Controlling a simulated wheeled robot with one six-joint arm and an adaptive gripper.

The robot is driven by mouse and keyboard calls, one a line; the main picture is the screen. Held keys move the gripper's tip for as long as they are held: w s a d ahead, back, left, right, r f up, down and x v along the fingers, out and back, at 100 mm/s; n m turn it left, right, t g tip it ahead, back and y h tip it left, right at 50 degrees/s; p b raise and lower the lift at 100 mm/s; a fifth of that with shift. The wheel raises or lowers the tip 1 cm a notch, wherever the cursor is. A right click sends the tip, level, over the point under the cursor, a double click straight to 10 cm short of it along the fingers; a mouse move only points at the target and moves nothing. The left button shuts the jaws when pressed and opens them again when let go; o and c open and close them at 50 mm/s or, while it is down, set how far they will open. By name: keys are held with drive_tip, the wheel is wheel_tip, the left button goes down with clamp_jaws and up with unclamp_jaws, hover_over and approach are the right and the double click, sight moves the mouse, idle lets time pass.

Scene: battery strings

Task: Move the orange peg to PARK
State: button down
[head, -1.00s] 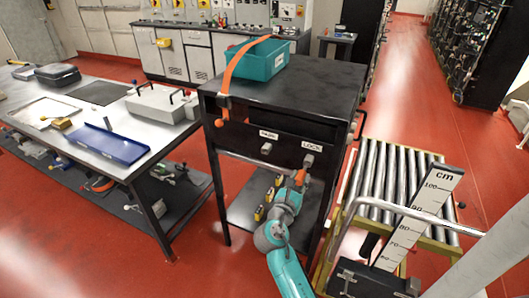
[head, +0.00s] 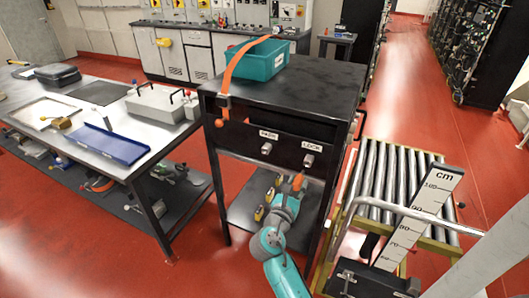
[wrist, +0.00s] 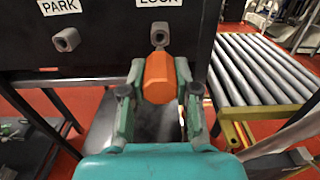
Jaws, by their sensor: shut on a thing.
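My gripper (wrist: 158,95) is shut on the orange peg (wrist: 159,77), with one finger on each side of it. In the head view the peg (head: 298,181) shows at the tip of my gripper (head: 293,186), below the front panel. In the wrist view the grey LOCK socket (wrist: 159,35) appears just above the peg. The peg looks apart from it, but the depth between them is hard to tell. The grey PARK socket (wrist: 66,39) is empty, to the left under its PARK label (wrist: 60,6). The head view shows the PARK socket (head: 266,148) too.
The black cabinet (head: 330,82) carries a teal bin (head: 265,64) and an orange strap (head: 230,73). A roller conveyor (head: 385,185) and a cm scale (head: 425,212) stand to the right. A workbench (head: 100,92) is at left. Yellow items (head: 262,211) lie on the lower shelf.

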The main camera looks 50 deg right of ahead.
drive_tip(key=shift+v, duration=1.4)
drive_tip(key=shift+w, duration=0.1)
